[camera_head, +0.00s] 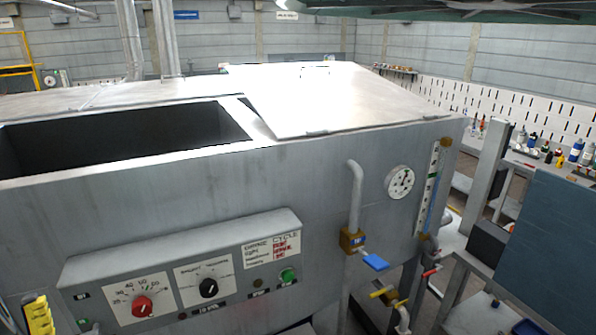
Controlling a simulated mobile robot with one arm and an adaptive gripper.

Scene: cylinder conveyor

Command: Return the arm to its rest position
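My gripper and arm do not show clearly anywhere in the head view. A large grey metal machine (210,185) fills the middle and left. Its top has an open rectangular bay (120,135) with a dark inside. A pale lid (335,97) lies beside the opening on the right. The front carries a control panel (190,262) with a red knob (142,306), a black knob (208,288) and a green button (288,275).
A pipe with a blue-handled valve (375,262), a gauge (399,181) and a sight tube (430,190) are on the machine's right front. A blue-grey panel (550,240) stands at the right. Bottles (575,152) stand on a bench behind it. A dark green structure (450,10) hangs overhead.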

